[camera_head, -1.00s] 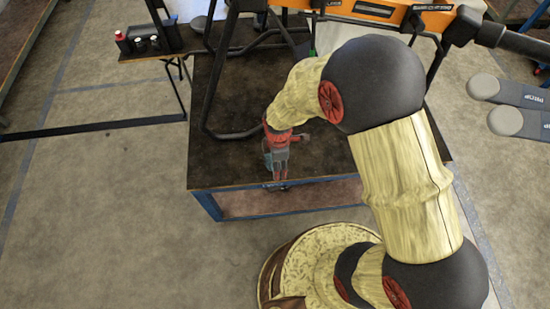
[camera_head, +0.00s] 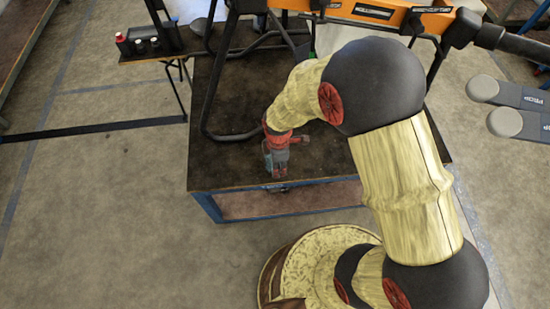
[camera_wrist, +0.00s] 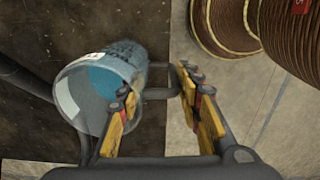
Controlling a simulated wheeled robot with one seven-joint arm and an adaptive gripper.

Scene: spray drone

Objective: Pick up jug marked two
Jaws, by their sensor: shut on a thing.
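A clear jug (camera_wrist: 88,92) with blue liquid and a pale label shows at the left in the wrist view, over the dark tabletop. Its mark cannot be read. Its dark handle (camera_wrist: 160,94) reaches right, between the fingers of my gripper (camera_wrist: 156,84). My gripper is shut on the jug at the handle side; the exact contact is partly hidden by the left finger. In the head view my gripper (camera_head: 277,168) is low near the table's front edge, and the jug cannot be made out clearly there.
The dark table (camera_head: 335,165) has bare room right of my gripper. Black drone legs (camera_head: 222,110) stand on it, under an orange frame (camera_head: 385,14). Small bottles (camera_head: 140,44) sit on a side shelf at the back left. Grey floor lies in front.

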